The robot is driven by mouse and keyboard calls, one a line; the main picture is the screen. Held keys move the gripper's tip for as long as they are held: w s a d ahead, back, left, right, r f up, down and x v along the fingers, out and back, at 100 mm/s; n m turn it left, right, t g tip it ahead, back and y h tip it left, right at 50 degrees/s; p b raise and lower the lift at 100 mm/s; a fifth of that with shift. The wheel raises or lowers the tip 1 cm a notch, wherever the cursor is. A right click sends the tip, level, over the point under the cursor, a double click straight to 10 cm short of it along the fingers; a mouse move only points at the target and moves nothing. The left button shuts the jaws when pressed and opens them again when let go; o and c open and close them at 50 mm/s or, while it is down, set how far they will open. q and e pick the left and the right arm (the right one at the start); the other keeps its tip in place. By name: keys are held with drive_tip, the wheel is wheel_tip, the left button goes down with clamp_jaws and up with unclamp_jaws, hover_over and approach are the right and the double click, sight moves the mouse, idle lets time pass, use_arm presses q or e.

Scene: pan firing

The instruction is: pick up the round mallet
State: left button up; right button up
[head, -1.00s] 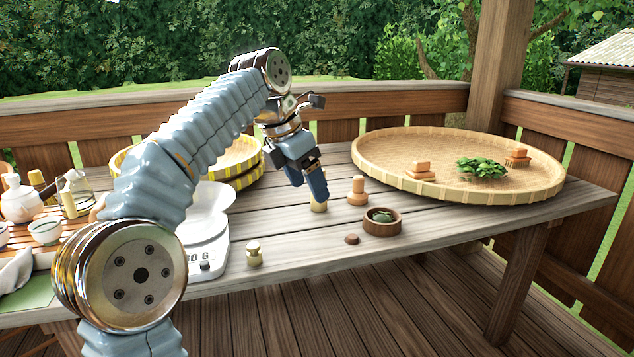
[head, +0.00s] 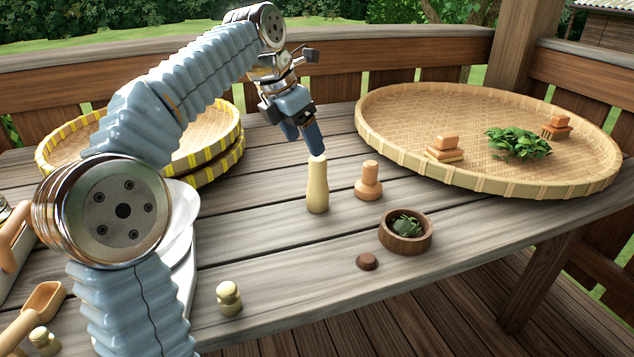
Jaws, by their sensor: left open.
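A pale wooden club-shaped piece (head: 317,188), which looks like the round mallet, stands upright on the grey plank table. My left gripper (head: 303,138) is open and points down. Its fingertips are close to the top of the pale piece, slightly up and left of it in the picture. I cannot tell whether they touch it. Nothing is between the fingers that I can see. An orange-brown round stamp-like piece (head: 369,182) with a knob stands just right of the pale one. My right gripper is not in view.
A large woven tray (head: 400,158) with greens and wooden blocks lies at the right. A brown bowl (head: 405,244), a small brown lump (head: 367,262) and a pale knob (head: 229,298) are nearer the front edge. Yellow-rimmed trays (head: 85,128) lie at the left.

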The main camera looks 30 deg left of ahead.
sight(318, 171)
use_arm(q)
drive_tip(key=x, duration=0.4)
drive_tip(key=shift+f, duration=0.1)
drive_tip(key=shift+s+x, duration=0.2)
drive_tip(key=shift+x, duration=2.55)
drive_tip(key=shift+d, duration=0.15)
clamp_jaws()
